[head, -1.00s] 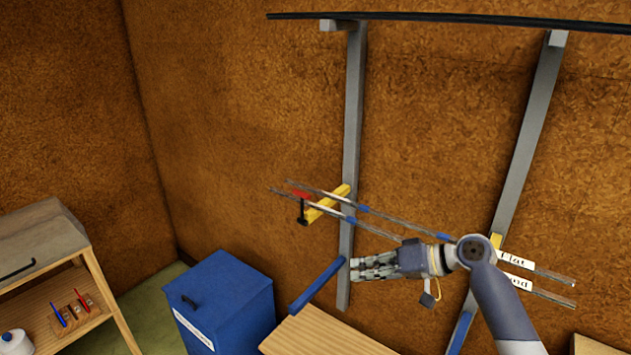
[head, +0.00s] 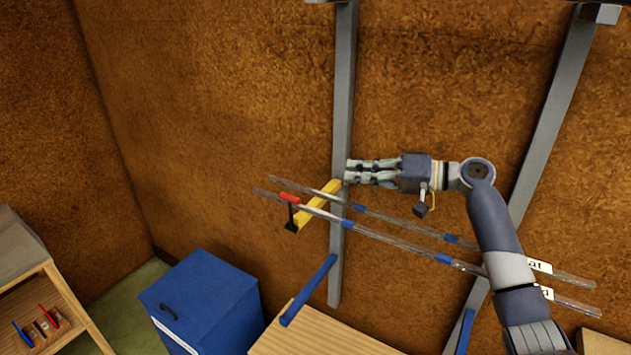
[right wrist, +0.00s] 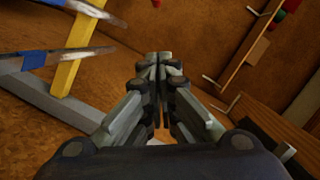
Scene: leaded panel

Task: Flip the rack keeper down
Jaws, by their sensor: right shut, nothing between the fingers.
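The rack keeper appears to be the small red-topped black piece (head: 291,207) at the outer end of the yellow rack arm (head: 318,205). Its red part sits on top and its black part hangs at the arm's end. Two clear rods with blue bands (head: 400,240) lie across the yellow arm. My right gripper (head: 348,172) is shut and empty, its fingertips just above the wall end of the yellow arm, apart from the keeper. In the right wrist view the shut fingertips (right wrist: 158,58) point ahead, with the yellow arm (right wrist: 78,45) at upper left. My left gripper is not seen.
A grey post (head: 343,90) carries the yellow arm and a lower blue arm (head: 308,290). A second grey post (head: 550,130) stands at right. A blue cabinet (head: 205,295) and a wooden surface (head: 320,335) are below. The space left of the keeper is clear.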

